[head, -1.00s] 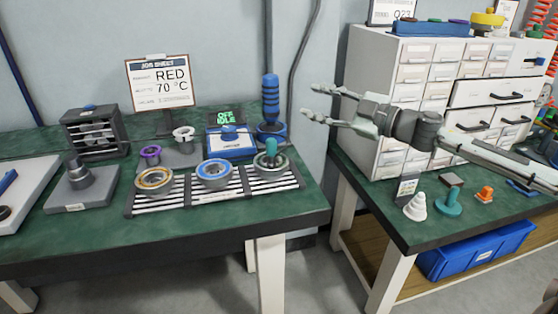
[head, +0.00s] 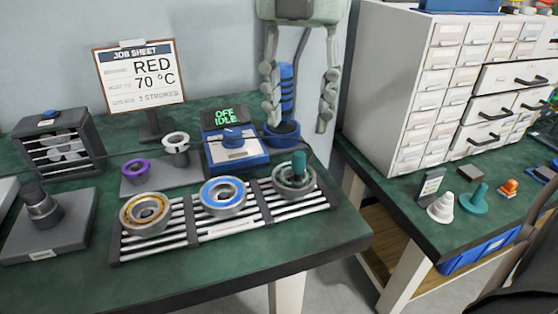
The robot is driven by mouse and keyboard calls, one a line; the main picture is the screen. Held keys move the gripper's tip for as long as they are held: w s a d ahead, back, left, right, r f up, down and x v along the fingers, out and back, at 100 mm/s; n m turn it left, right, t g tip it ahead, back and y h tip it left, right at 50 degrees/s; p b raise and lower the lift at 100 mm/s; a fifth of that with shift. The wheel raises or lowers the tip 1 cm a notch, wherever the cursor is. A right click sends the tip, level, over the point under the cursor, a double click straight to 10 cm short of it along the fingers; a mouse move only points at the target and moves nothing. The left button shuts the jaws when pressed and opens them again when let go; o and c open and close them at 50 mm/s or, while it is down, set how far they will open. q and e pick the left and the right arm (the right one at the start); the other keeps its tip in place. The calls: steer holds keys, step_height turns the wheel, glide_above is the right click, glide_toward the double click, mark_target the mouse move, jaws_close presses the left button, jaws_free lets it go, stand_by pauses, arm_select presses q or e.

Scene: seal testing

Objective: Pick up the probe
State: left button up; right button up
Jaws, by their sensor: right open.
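No part is marked as the probe. A short teal-handled piece (head: 299,162) stands upright in the right-hand ring (head: 294,184) on the slatted rack; it may be the probe, but I cannot be sure. A blue ribbed handle (head: 287,90) stands upright in a round blue base (head: 283,134) at the back of the green bench. My right gripper (head: 298,122) points down with its fingers wide apart and empty. In the picture the blue handle shows between them, nearer the left finger; how far apart in depth is unclear. My left gripper is out of view.
The slatted rack (head: 203,226) also carries an orange-lined ring (head: 146,213) and a blue-lined ring (head: 222,195). A blue unit (head: 232,147) reads "OFF IDLE". A white drawer cabinet (head: 400,70) stands right of a gap between benches.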

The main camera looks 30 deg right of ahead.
mark_target(298, 154)
steer(key=shift+f, duration=0.5)
steer(key=f, duration=0.6)
steer(key=shift+w+d+f+p, duration=0.1)
steer(key=shift+d+p, duration=0.25)
steer(key=shift+f, duration=0.2)
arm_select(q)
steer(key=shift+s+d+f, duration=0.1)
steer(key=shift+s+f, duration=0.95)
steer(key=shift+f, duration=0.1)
arm_select(e)
steer(key=shift+c, duration=0.6)
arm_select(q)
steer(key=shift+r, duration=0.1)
arm_select(e)
jaws_close()
